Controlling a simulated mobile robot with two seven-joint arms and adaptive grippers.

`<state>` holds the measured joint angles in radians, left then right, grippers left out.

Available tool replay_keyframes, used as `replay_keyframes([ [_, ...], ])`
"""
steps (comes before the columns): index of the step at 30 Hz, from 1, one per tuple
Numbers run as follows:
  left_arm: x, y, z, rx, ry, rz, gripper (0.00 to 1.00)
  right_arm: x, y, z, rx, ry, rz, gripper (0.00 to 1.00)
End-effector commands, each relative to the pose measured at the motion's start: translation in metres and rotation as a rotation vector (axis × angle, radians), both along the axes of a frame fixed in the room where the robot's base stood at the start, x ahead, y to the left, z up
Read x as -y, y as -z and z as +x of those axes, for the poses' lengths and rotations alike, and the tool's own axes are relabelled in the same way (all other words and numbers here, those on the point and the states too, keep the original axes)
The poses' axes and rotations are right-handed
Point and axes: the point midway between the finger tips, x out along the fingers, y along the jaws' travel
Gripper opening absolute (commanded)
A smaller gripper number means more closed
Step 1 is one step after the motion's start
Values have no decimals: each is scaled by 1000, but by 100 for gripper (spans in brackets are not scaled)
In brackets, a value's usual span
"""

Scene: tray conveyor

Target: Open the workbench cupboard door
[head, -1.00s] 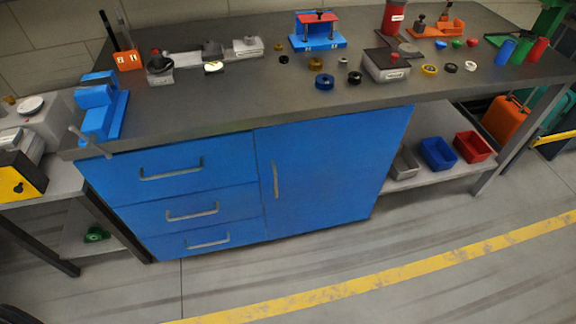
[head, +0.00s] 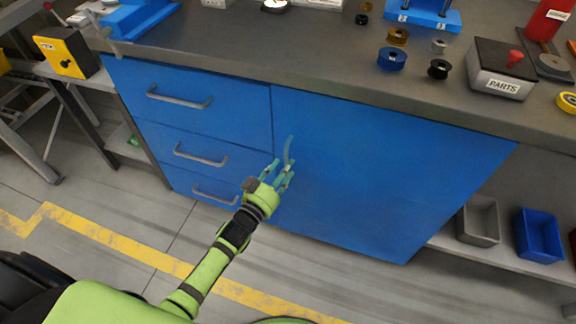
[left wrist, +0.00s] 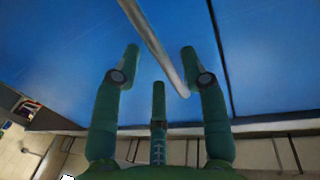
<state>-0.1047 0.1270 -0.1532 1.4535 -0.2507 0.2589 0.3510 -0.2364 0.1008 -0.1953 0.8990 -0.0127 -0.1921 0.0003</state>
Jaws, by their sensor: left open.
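The blue cupboard door (head: 390,175) fills the right part of the workbench front in the head view and looks shut. Its upright grey handle (head: 288,152) is near the door's left edge. My left gripper (head: 279,173) is at the lower part of the handle, with its fingers spread. In the left wrist view, the handle (left wrist: 150,42) runs down between the two open fingers of my left gripper (left wrist: 158,72). Whether a finger touches it I cannot tell. My right gripper is not in view.
Three blue drawers with grey handles (head: 180,98) are left of the door. The worktop (head: 320,35) above holds a PARTS box (head: 500,68) and several small parts. Grey (head: 480,221) and blue bins (head: 540,235) stand on the lower shelf at right. The floor before the door is clear.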

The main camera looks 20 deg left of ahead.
Motion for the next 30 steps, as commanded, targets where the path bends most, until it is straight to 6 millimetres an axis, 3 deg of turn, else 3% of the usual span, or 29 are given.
replay_keyframes([
  [6,6,1,23,-2,0,-1,43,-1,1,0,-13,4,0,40],
  [15,7,1,26,-3,0,0,43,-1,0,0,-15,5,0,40],
  [16,7,1,26,-3,0,0,39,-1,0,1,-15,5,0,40],
  [19,7,1,26,-3,0,0,0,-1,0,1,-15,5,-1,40],
  [30,11,1,24,-5,12,0,0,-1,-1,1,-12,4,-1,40],
])
